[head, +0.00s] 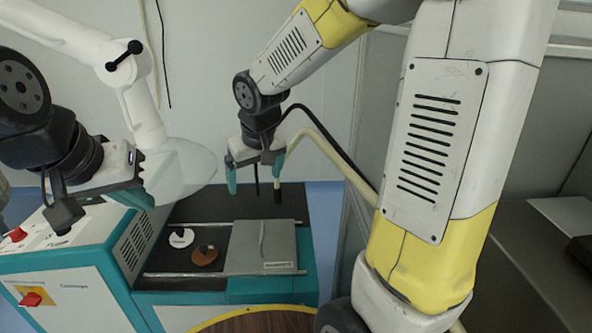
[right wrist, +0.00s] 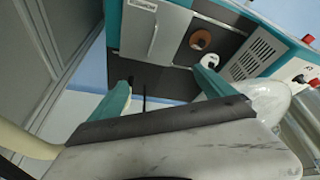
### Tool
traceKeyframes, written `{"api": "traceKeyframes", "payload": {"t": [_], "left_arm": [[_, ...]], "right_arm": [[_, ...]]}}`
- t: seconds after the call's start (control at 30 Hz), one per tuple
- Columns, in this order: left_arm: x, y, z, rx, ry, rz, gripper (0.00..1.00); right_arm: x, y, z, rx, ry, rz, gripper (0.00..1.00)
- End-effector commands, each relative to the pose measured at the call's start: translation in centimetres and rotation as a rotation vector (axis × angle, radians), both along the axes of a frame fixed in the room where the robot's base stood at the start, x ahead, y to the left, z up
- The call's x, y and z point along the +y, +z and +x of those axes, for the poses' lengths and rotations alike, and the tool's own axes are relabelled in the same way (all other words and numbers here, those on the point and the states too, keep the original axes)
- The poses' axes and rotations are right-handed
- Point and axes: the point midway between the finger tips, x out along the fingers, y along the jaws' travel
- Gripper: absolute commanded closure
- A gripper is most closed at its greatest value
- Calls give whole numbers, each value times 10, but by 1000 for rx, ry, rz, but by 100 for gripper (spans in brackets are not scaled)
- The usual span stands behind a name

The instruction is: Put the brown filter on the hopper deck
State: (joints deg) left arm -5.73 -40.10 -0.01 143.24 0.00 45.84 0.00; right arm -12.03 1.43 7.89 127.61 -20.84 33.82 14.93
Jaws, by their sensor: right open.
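The brown filter (head: 204,257) is a round brown disc with a dark knob. It lies on the dark top (head: 215,212) of a low teal machine, left of a grey panel (head: 265,247); it also shows in the right wrist view (right wrist: 200,40). I cannot tell which surface is the hopper deck. My right gripper (head: 255,182) is open and empty above the back of the dark top, behind and apart from the filter; its teal fingers also show in the right wrist view (right wrist: 165,90). My left gripper (head: 98,207) hangs above the teal cabinet; its finger opening is unclear.
A white disc (head: 181,238) with a dark knob lies behind and left of the brown filter. Metal rails (head: 215,274) cross the dark top. The teal cabinet (head: 65,270) with red knobs rises at left. A grey partition stands at right.

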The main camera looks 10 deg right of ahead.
Motion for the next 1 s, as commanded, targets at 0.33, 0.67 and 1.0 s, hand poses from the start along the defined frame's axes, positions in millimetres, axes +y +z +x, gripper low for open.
{"api": "traceKeyframes", "payload": {"t": [0.33,0.67,1.0], "left_arm": [[0,0,0,0,0,0,100],[0,0,0,0,0,0,100],[0,0,0,0,0,0,100]], "right_arm": [[-78,76,-115,-94,-189,149,7],[-88,85,-163,-130,-227,240,7],[-88,86,-163,-131,-227,240,7]]}}
